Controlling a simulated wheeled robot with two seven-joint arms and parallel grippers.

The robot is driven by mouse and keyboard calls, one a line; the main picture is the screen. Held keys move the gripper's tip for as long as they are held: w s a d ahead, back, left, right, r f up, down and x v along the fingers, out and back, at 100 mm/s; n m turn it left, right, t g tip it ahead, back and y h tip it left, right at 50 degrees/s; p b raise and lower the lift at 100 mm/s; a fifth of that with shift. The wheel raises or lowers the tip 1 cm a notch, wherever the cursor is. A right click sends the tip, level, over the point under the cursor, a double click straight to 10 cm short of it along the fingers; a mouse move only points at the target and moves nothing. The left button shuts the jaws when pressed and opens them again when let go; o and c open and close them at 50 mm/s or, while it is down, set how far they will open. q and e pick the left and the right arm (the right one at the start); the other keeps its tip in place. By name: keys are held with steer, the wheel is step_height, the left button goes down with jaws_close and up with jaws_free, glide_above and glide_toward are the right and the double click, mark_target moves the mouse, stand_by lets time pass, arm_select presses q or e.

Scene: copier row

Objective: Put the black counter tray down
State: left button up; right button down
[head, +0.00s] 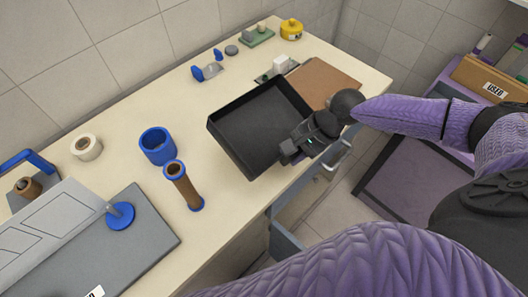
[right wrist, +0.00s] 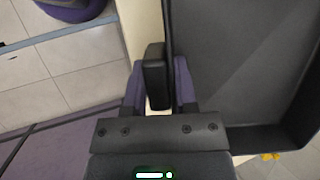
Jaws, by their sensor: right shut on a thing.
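The black counter tray (head: 258,128) is a shallow, empty, open box over the right half of the cream counter. My right gripper (head: 288,152) is shut on its near right side. In the right wrist view, the tray (right wrist: 240,70) fills the right side, and my right gripper's fingers (right wrist: 160,88) close around a black block at its wall. The tray looks slightly tilted in the head view; I cannot tell whether its underside touches the counter. My left gripper is not in view.
A brown board (head: 322,82) lies just right of the tray. An open drawer (head: 285,240) juts out below the counter's front edge.

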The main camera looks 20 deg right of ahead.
mark_target(255, 147)
steer(key=shift+s+d+r, duration=0.15)
steer(key=shift+d+r, duration=0.1)
steer(key=shift+d, duration=0.2)
steer(key=shift+s+d+r, duration=0.15)
steer(key=shift+d+r, duration=0.1)
steer(key=shift+d, duration=0.2)
steer(key=w+a, duration=0.1)
steer(key=w+a+f+n+g+b, duration=0.1)
steer(key=w+a+n+g, duration=0.1)
steer(key=shift+w+a+f+h+b, duration=0.25)
steer(key=shift+a+f+h+b, duration=0.05)
steer(key=shift+a+h+b, duration=0.1)
steer(key=a, duration=0.1)
steer(key=w+a+n+g+h, duration=0.1)
steer(key=w+a+r+g+b, duration=0.1)
steer(key=a, duration=0.1)
steer(key=shift+w+n+h, duration=0.25)
steer(key=shift+n+h, duration=0.15)
steer(key=shift+a+r+g, duration=0.1)
steer(key=shift+a+g, duration=0.2)
step_height(255, 147, down, 6)
steer(key=b, duration=0.8)
steer(key=shift+r, duration=0.15)
steer(key=shift+f+b, duration=0.4)
steer(key=shift+b, duration=0.3)
steer(key=shift+f, duration=0.5)
steer(key=shift+c, duration=1.6)
jaws_free()
